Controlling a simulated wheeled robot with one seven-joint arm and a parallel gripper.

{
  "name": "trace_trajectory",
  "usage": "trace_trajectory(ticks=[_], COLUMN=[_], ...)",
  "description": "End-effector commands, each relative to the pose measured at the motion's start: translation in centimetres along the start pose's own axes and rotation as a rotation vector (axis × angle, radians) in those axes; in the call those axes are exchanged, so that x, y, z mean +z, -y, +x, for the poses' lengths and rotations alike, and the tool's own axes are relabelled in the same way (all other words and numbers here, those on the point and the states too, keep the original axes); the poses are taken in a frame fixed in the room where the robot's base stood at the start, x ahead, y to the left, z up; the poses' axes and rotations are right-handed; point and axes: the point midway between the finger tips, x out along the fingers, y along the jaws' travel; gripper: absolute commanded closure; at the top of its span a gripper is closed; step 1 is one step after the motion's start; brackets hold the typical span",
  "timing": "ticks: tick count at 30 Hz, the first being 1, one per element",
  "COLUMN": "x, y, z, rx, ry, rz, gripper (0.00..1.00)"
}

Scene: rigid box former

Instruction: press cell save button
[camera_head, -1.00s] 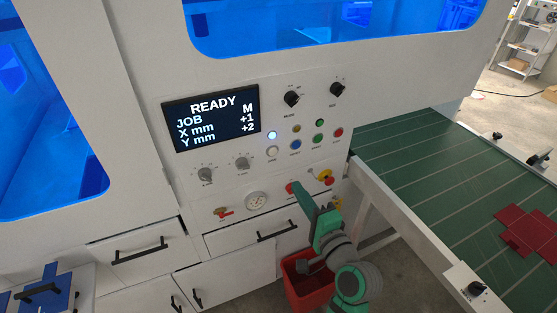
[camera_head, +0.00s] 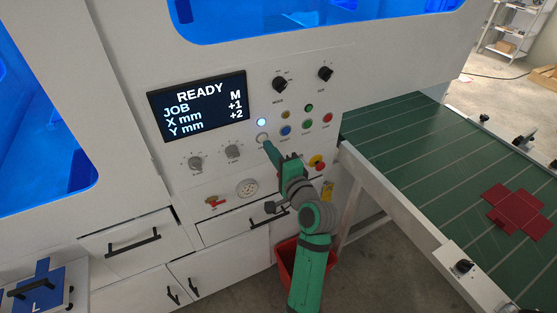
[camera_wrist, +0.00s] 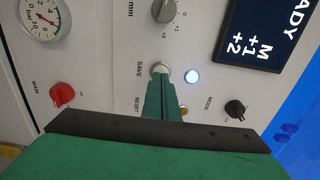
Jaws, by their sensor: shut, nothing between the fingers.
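The save button is a pale round button; in the wrist view (camera_wrist: 160,69) it sits beside the word SAVE, and in the head view it shows at the left end of the button row (camera_head: 262,137). A lit white-blue lamp (camera_head: 261,122) is just above it. My gripper (camera_head: 267,146) is shut and empty, its green fingertips at the save button's lower edge. In the wrist view the fingertips (camera_wrist: 163,77) partly overlap the button. I cannot tell whether they touch it.
The display (camera_head: 199,105) reads READY, JOB M, X mm +1, Y mm +2. Blue (camera_head: 286,130), green and red buttons sit right of save. Two grey knobs (camera_head: 233,152) are to the left. A red bin (camera_head: 287,262) stands below, and a green conveyor (camera_head: 420,160) is at right.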

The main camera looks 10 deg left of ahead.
Motion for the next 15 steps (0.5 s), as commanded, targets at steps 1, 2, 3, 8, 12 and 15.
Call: trace_trajectory(ticks=[1, 2, 3, 8, 12, 15], x=[0.0, 0.0, 0.0, 0.0, 0.0, 0.0], y=[0.0, 0.0, 0.0, 0.0, 0.0, 0.0], z=[0.6, 0.8, 1.1, 1.8, 1.8, 1.8], rx=[0.000, 0.000, 0.001, 0.000, 0.000, 0.000], ry=[0.000, 0.000, 0.000, 0.000, 0.000, 0.000], rz=[-0.001, -0.001, 0.000, 0.000, 0.000, 0.000], gripper=[1.00, 1.00, 1.00, 1.00, 1.00, 1.00])
